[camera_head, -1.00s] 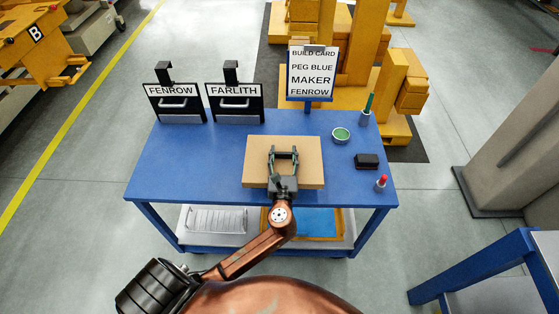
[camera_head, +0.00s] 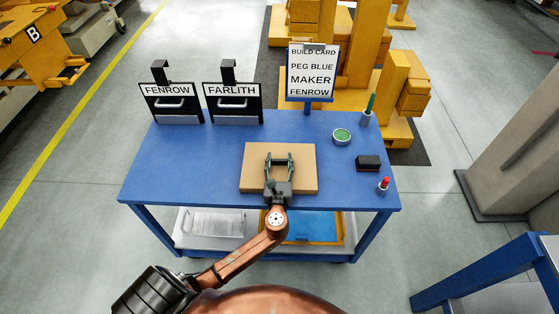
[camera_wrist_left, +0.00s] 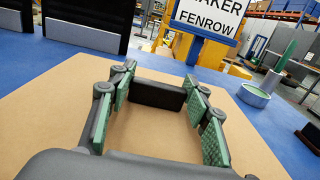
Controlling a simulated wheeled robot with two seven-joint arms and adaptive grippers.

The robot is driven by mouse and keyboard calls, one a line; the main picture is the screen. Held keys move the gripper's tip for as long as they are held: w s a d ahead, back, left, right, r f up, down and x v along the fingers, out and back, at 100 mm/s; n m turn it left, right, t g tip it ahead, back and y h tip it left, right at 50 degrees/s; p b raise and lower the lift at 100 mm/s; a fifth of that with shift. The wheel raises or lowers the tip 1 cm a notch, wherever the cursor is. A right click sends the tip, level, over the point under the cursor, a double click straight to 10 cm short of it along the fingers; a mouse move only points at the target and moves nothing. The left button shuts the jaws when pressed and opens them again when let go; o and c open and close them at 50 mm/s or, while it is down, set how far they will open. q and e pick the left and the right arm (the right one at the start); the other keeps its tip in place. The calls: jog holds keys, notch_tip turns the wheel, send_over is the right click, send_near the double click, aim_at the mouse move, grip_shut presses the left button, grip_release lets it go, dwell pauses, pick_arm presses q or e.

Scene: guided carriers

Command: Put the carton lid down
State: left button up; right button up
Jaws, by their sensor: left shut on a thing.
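The carton lid (camera_head: 249,180) is a flat brown rectangle over the front middle of the blue table (camera_head: 180,165). It fills the lower part of the left wrist view (camera_wrist_left: 60,110), with a black grip block (camera_wrist_left: 157,95) on it. My left gripper (camera_head: 279,158) is over the lid, its green-padded fingers (camera_wrist_left: 160,88) on either side of the block, shut on it. I cannot tell whether the lid touches the table or hangs just above it. My right gripper is not in view.
Black bins marked FENROW (camera_head: 171,104) and FARLITH (camera_head: 233,104) stand at the back left. A build card (camera_head: 312,72) reads PEG BLUE, MAKER FENROW. A green-topped dish (camera_head: 342,137), a black block (camera_head: 368,163) and a red-tipped peg (camera_head: 384,185) are on the right. The table's left is clear.

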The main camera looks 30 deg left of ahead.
pick_arm(q)
jog(key=o, duration=1.2)
jog(key=shift+f, duration=0.1)
jog(key=shift+s+d, duration=0.1)
jog(key=p+v, duration=0.1)
jog(key=v, duration=1.1)
